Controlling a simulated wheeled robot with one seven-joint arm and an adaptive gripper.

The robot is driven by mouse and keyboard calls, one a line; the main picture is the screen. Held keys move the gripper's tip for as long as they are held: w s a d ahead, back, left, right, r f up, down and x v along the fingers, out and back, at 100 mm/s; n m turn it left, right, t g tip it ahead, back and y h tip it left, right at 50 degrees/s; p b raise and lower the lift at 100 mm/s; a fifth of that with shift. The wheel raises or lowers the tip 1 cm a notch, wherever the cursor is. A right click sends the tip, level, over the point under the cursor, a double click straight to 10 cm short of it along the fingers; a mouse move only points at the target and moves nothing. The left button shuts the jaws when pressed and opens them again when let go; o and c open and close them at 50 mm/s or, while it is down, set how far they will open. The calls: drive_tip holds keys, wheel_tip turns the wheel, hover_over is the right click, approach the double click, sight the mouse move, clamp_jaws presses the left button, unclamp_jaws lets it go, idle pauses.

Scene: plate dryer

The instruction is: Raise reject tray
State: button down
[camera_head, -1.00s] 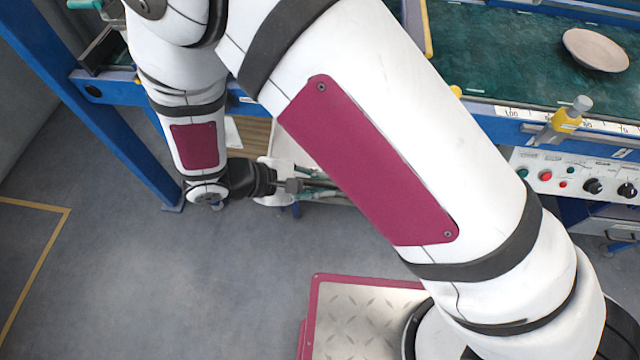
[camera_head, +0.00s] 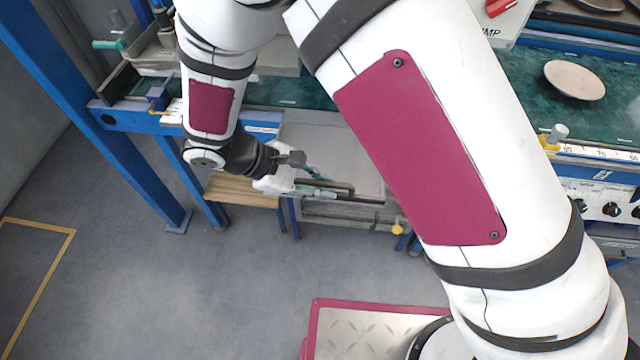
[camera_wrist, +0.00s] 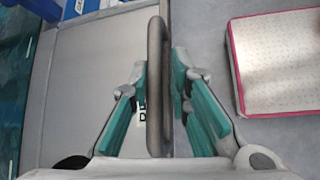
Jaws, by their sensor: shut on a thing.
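The reject tray (camera_head: 335,145) is a flat grey panel at the front of the blue-framed table, partly hidden by my arm in the head view. In the wrist view its grey face (camera_wrist: 90,85) fills the left half, with a dark bar handle (camera_wrist: 156,60) along its edge. My gripper (camera_head: 325,188) is at the tray's front edge. In the wrist view its teal-padded fingers (camera_wrist: 160,85) stand on both sides of the handle and are shut on it. A small black-and-white label on the tray is partly hidden by a finger.
A wooden shelf (camera_head: 240,190) lies below and left of the tray. A plate (camera_head: 575,80) rests on the green table surface at right. A yellow-topped clamp (camera_head: 552,140) and a control panel (camera_head: 600,205) are on the right side. The floor at lower left is clear.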

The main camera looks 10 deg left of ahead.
drive_tip(key=shift+w+r, duration=0.3)
drive_tip(key=shift+w, duration=0.25)
drive_tip(key=c, duration=1.7)
unclamp_jaws()
drive_tip(key=shift+o, duration=0.2)
drive_tip(key=shift+s+f, duration=0.15)
drive_tip(key=shift+s, duration=0.1)
drive_tip(key=v, duration=1.2)
drive_tip(key=shift+d, duration=0.1)
